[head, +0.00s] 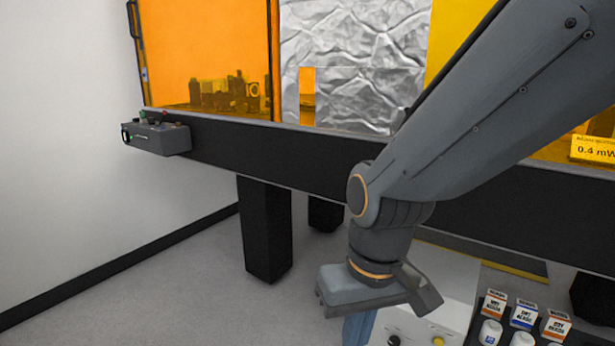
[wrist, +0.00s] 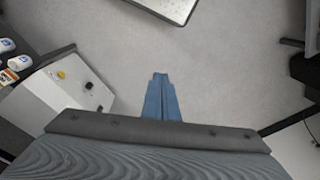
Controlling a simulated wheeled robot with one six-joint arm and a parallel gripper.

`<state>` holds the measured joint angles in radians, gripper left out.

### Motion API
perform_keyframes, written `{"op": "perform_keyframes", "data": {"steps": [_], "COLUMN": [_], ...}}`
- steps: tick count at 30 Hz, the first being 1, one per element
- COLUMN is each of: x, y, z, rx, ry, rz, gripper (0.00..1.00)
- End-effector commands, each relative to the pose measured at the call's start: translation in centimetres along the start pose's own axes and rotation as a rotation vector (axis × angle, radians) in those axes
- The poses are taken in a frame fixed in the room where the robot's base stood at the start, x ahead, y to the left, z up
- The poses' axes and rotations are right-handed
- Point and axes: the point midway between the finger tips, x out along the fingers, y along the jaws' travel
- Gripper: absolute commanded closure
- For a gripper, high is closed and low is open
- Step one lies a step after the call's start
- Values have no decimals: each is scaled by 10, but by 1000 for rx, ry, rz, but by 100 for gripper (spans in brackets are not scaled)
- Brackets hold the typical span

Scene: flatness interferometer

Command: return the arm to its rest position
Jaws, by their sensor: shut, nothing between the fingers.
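My gripper (wrist: 161,98) points down at the floor in the wrist view, its two blue fingers together and empty. In the head view my grey arm reaches in from the upper right and bends down at the wrist. The gripper's blue fingers (head: 358,328) show at the bottom edge of that view, with their tips cut off. The gripper hangs in front of the table, just left of a white box with knobs (head: 430,318). That box also shows at the left in the wrist view (wrist: 62,95).
A dark-edged table (head: 270,158) carries orange panels (head: 205,50) and crumpled foil (head: 355,60). A control box (head: 157,138) juts from its left end. Small labelled boxes and bottles (head: 523,318) stand at lower right. Floor (head: 190,295) is clear at left.

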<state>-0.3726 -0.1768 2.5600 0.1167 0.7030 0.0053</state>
Motion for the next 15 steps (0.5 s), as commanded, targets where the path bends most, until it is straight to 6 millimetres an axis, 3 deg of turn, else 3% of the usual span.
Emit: {"op": "perform_keyframes", "data": {"steps": [1,15], "x": [-19,-108], "y": [6,64], "z": [3,25], "rx": [22,185], "ry": [-3,-23], "rz": [6,57], "gripper": [100,100]}}
